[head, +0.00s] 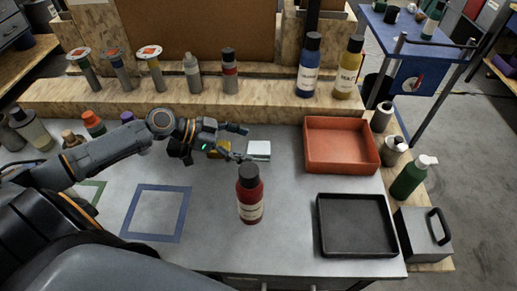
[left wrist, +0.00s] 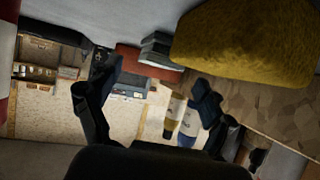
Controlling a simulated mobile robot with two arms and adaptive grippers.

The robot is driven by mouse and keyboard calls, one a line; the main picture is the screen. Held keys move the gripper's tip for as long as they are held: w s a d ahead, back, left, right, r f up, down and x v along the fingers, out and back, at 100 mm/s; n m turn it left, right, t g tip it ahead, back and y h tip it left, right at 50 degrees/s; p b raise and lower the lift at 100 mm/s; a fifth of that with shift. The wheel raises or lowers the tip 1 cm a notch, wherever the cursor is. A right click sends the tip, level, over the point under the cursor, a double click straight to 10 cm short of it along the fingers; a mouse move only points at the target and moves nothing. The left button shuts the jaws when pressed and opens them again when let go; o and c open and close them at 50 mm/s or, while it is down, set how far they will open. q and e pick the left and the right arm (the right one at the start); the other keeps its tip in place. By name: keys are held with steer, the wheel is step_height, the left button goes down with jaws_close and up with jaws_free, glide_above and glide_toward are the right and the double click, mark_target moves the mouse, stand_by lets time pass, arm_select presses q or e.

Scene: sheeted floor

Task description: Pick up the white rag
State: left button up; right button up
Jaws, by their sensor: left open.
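The white rag (head: 258,150) is a small, flat, pale folded piece on the grey table top, left of the orange tray. My left gripper (head: 242,144) is open and low over the table, its fingers pointing right towards the rag. The lower fingertip is close to the rag's left edge; I cannot tell whether they touch. In the left wrist view the open fingers (left wrist: 143,95) have nothing between them that I can see held. The rag shows there as a grey-white folded shape (left wrist: 158,48). My right gripper is not in view.
A yellow cloth-like thing (head: 217,149) lies beside my left gripper, and looms large in the wrist view (left wrist: 245,40). A red bottle (head: 249,199) stands in front of the rag. An orange tray (head: 312,170) and a black tray (head: 322,243) are at right. A blue square outline (head: 128,222) is empty.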

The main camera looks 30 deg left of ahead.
mark_target(256, 147)
arm_select(q)
steer(key=shift+p+x, duration=0.35)
steer(key=shift+x, duration=1.3)
steer(key=c, duration=1.4)
